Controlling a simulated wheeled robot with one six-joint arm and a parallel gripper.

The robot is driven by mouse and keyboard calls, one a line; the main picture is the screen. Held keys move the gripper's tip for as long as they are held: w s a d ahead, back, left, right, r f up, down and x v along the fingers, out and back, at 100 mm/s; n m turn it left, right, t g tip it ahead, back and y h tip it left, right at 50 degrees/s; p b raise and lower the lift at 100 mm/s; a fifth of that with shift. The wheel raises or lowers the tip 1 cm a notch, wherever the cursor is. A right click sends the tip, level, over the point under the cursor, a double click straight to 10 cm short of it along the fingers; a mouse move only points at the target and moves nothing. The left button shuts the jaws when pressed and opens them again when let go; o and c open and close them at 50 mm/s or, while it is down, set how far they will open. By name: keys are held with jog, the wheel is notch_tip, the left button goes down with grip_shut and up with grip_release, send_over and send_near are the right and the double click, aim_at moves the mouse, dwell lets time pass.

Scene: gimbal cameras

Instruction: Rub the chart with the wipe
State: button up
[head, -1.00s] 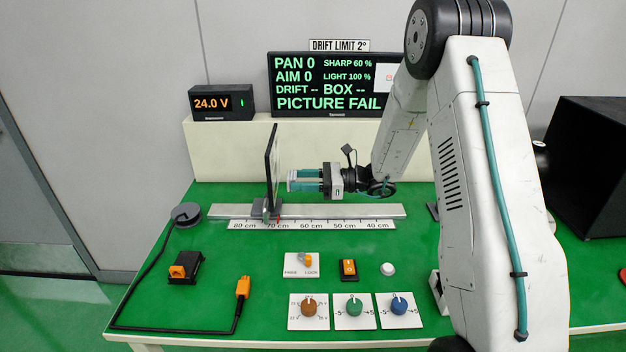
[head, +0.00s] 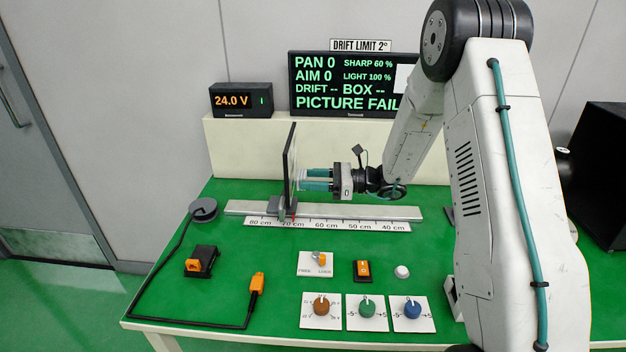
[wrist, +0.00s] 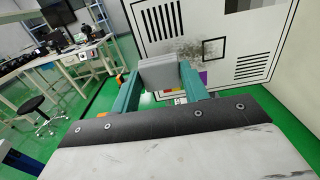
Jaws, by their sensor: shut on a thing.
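The chart (head: 290,158) stands upright on the rail, nearly edge-on in the head view. The wrist view shows its white face (wrist: 275,22) with black stripe blocks, a small square and coloured patches. A dark speckled smudge (wrist: 182,48) lies on that face. My gripper (head: 314,180) is just right of the chart, pointing at its face. In the wrist view its teal fingers (wrist: 160,88) are shut on the wipe (wrist: 165,73), a grey block. The wipe is in front of the chart, just below the smudge in the picture; I cannot tell whether it touches.
A rail (head: 375,212) with a centimetre scale runs under the chart. Knobs (head: 367,309), a lock switch (head: 319,262) and an orange rocker (head: 362,270) sit in front. A cable with an orange plug (head: 257,285) lies left. The display (head: 340,85) reads PICTURE FAIL.

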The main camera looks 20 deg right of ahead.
aim_at(294, 159)
jog(key=shift+x, duration=1.05)
jog(key=shift+w+d, duration=0.6)
jog(key=shift+w, duration=0.85)
jog(key=shift+w+d, duration=0.65)
jog(key=shift+w, duration=0.75)
jog(key=shift+w+d, duration=0.6)
jog(key=shift+w, duration=0.85)
jog(key=shift+s+a, duration=0.35)
jog(key=shift+s, duration=0.45)
jog(key=shift+s+a, duration=0.4)
jog(key=shift+s, duration=0.4)
jog(key=shift+s+a, duration=0.35)
jog(key=shift+s, duration=0.55)
jog(key=shift+s+a, duration=0.35)
jog(key=shift+s, duration=0.55)
jog(key=shift+s+a, duration=0.4)
jog(key=shift+s, duration=0.5)
jog(key=shift+w+r, duration=0.1)
jog(key=shift+r, duration=0.25)
jog(key=shift+w+d, duration=0.6)
jog(key=shift+w, duration=0.8)
jog(key=shift+w+d, duration=0.6)
jog(key=shift+w, duration=0.8)
jog(key=shift+w+d, duration=0.6)
jog(key=shift+w, duration=0.8)
